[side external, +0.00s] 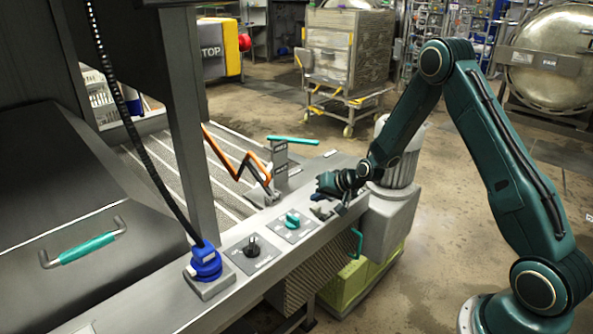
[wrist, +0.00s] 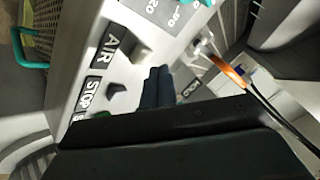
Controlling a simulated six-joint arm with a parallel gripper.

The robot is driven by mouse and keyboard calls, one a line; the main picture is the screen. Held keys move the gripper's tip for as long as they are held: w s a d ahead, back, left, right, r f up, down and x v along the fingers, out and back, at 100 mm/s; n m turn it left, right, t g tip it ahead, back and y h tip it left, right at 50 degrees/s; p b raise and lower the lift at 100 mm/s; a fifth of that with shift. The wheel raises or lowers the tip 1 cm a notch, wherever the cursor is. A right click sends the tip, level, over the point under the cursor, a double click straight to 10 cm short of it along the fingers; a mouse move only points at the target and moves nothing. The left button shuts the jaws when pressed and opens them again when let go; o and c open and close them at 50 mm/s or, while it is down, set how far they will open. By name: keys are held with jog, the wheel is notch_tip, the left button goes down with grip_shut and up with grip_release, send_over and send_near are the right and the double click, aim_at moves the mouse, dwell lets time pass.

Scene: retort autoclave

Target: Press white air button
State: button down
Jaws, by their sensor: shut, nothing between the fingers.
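In the wrist view the black AIR label (wrist: 117,42) is on the pale panel. A small whitish-grey raised block (wrist: 138,50) stands just right of it and appears to be the air button. My gripper (wrist: 158,72) is shut and empty, its dark fingertips close to that block and slightly below it in the picture. I cannot tell whether they touch.
On the ledge are a teal knob (side external: 292,219), a black knob (side external: 251,246) and a blue connector (side external: 205,262). An orange lever (side external: 235,160) stands behind the ledge.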

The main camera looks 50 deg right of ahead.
jog(key=shift+r, duration=2.45)
notch_tip(320, 180, up, 10)
jog(key=r+n+g, duration=0.1)
jog(key=n, duration=0.2)
send_over(318, 212)
jog(key=s+a, duration=0.5)
jog(key=s, duration=0.1)
jog(key=s+a+r+n+g, duration=0.1)
jog(key=s+a+r+n, duration=0.1)
jog(key=s+a+r, duration=0.35)
jog(key=s+r+n, duration=0.1)
jog(key=s+r, duration=0.1)
jog(key=s, duration=1)
jog(key=s+a+r+n+g+h, duration=0.1)
jog(key=s+r, duration=0.2)
jog(key=s, duration=0.9)
jog(key=shift+a+n+g, duration=0.15)
jog(key=shift+n+g, duration=0.15)
jog(key=shift+n, duration=0.1)
